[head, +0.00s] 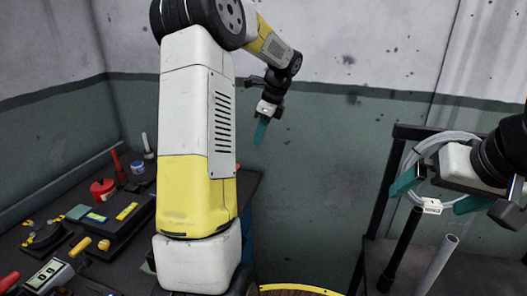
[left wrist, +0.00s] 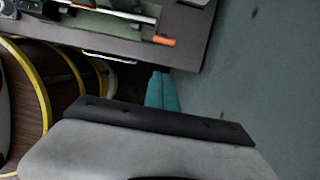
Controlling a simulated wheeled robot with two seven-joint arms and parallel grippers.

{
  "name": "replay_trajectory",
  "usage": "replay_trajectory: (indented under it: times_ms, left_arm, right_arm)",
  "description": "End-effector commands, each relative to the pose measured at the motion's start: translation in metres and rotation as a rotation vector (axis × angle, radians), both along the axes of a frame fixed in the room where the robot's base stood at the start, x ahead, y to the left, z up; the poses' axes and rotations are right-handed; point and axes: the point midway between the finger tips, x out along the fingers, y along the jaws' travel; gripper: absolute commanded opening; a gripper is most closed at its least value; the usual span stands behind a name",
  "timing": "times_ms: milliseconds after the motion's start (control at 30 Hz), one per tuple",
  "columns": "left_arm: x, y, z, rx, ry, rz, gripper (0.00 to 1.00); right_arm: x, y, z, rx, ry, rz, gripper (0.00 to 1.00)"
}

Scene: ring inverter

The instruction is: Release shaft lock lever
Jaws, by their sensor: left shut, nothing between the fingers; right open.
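No shaft lock lever can be made out in either view. Yellow-edged curved rings (left wrist: 30,70) with dark brown surfaces show at the left of the left wrist view; a piece of a yellow rim (head: 300,289) shows at the bottom of the head view. My left gripper (head: 260,132) is raised in front of the green wall, its teal fingers together and empty. In the left wrist view its closed fingertips (left wrist: 162,88) lie to the right of the rings, apart from them. My right gripper (head: 436,196) is open at the right, its teal fingers spread.
A dark workbench (head: 110,270) at the left holds several tools, a red can (head: 103,190) and a meter (head: 48,272). A dark rack (head: 392,185) with a coiled grey cable (head: 440,141) stands at the right; a white tag (head: 432,206) shows between my right fingers.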

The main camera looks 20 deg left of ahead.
Motion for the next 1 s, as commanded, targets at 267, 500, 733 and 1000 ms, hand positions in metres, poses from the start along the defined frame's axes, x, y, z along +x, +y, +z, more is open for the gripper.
replay_trajectory:
  times_ms: [267, 500, 733, 1000]
  left_arm:
    - [-0.003, 0.014, -0.046, -0.001, 0.004, 0.002, 0.0]
    - [-0.004, 0.029, -0.094, -0.002, 0.004, 0.003, 0.0]
    - [-0.004, 0.057, -0.107, -0.002, 0.0, 0.003, 0.0]
    - [-0.005, 0.064, -0.11, -0.002, -0.001, 0.003, 0.0]
  right_arm:
    - [0.0, 0.0, 0.0, 0.0, 0.0, 0.0, 1.0]
    - [0.0, 0.0, 0.0, 0.0, 0.0, 0.0, 1.0]
    - [0.0, 0.0, 0.0, 0.0, 0.0, 0.0, 1.0]
    - [0.0, 0.0, 0.0, 0.0, 0.0, 0.0, 1.0]
